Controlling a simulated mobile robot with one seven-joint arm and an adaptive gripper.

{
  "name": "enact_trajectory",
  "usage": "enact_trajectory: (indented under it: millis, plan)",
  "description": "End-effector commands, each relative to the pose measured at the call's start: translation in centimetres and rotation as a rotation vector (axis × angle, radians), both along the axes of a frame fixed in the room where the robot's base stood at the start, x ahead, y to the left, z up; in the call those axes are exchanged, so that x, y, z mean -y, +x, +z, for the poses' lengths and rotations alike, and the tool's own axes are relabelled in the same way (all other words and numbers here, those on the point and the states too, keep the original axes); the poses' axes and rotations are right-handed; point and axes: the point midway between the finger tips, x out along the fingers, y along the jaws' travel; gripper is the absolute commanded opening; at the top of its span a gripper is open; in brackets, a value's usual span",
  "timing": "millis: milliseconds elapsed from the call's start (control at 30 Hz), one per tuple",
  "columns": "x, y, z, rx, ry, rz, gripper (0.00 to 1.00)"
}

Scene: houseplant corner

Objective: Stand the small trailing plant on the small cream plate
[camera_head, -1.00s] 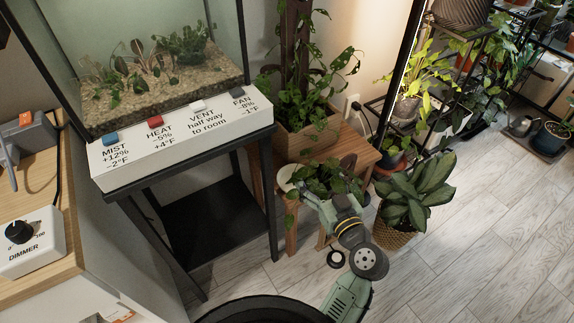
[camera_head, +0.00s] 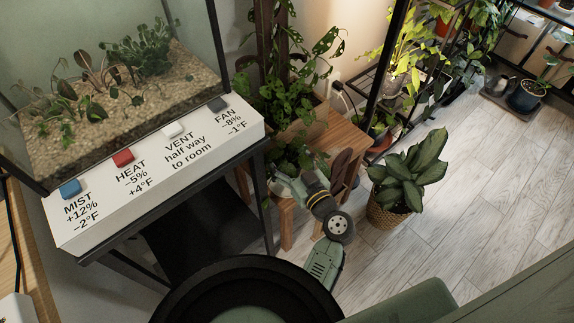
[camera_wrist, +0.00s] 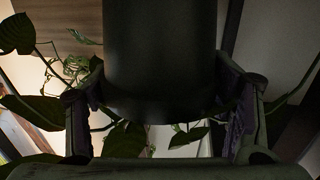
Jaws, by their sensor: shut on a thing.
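The small trailing plant (camera_head: 293,156) shows as green leaves by the wooden stand in the head view, partly behind my arm. In the wrist view its dark round pot (camera_wrist: 160,55) fills the middle, with leaves hanging around it. My gripper (camera_wrist: 162,112) has one finger on each side of this pot and is shut on it. In the head view my gripper (camera_head: 290,184) is at the front of the stand and its fingers are hard to make out. I cannot make out the small cream plate now.
A wooden stand (camera_head: 347,136) holds a taller climbing plant (camera_head: 282,92). A glass tank (camera_head: 110,90) with a white button panel (camera_head: 160,172) stands left on a black frame. A leafy plant in a basket (camera_head: 388,212) is on the floor to the right. Open floor (camera_head: 480,190) lies beyond.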

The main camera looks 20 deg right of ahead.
Motion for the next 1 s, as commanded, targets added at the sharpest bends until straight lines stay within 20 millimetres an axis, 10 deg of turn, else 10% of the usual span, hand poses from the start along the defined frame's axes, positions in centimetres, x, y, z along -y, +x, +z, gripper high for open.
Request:
enact_trajectory:
  millis: [300, 933, 967, 1000]
  plan:
    - [0.0, 0.0, -3.7, 0.0, 0.001, -0.001, 0.39]
    - [0.0, 0.0, -4.6, 0.001, -0.001, 0.0, 0.39]
    - [0.0, 0.0, -4.6, 0.0, -0.001, 0.0, 0.74]
    - [0.0, 0.0, -4.4, 0.0, -0.001, 0.0, 0.77]
